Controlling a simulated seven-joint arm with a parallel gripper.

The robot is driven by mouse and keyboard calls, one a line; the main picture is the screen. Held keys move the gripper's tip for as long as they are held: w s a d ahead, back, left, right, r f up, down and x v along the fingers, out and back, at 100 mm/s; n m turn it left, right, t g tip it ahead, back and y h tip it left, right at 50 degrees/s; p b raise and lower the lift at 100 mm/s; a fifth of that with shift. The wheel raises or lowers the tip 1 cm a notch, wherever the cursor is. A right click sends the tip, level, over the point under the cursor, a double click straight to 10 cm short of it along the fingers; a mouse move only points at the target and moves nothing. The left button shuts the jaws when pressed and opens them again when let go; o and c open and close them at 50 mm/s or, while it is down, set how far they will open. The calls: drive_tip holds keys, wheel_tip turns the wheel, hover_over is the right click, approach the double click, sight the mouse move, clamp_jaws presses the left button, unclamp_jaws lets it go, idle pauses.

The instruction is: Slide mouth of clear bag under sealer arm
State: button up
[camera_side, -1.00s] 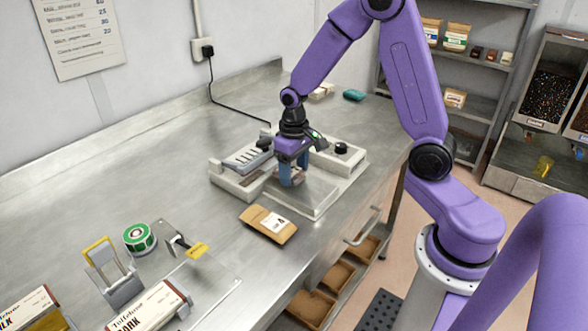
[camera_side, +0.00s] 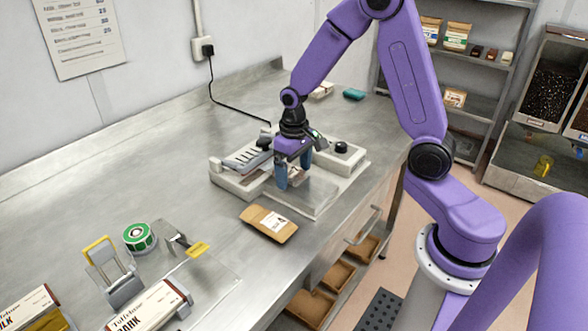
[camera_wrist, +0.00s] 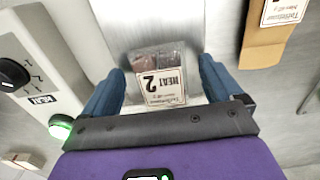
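The clear bag (camera_wrist: 146,58) lies on a metal plate in the wrist view, with brown contents and a white label marked 2. My gripper (camera_wrist: 158,88) is open above it, one blue finger on each side, clear of the bag. In the side view my gripper (camera_side: 294,172) is over the sealer's front plate (camera_side: 318,198). The white sealer (camera_side: 352,166) has a black knob, and a green light shows beside HEAT in the wrist view.
A brown paper pouch (camera_side: 269,223) lies in front of the sealer; it also shows in the wrist view (camera_wrist: 265,35).

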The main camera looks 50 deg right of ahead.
wheel_tip(320, 180, up, 16)
drive_tip(key=s+a+f+n, duration=0.2)
drive_tip(key=s+a+n, duration=0.5)
drive_tip(key=s, duration=0.5)
drive_tip(key=s+f+n, duration=0.2)
drive_tip(key=s, duration=0.4)
drive_tip(key=s+a+f+n, duration=0.1)
drive_tip(key=s+f+n, duration=0.1)
drive_tip(key=s, duration=0.5)
drive_tip(key=shift+a+n, duration=0.15)
drive_tip(key=shift+n, duration=0.65)
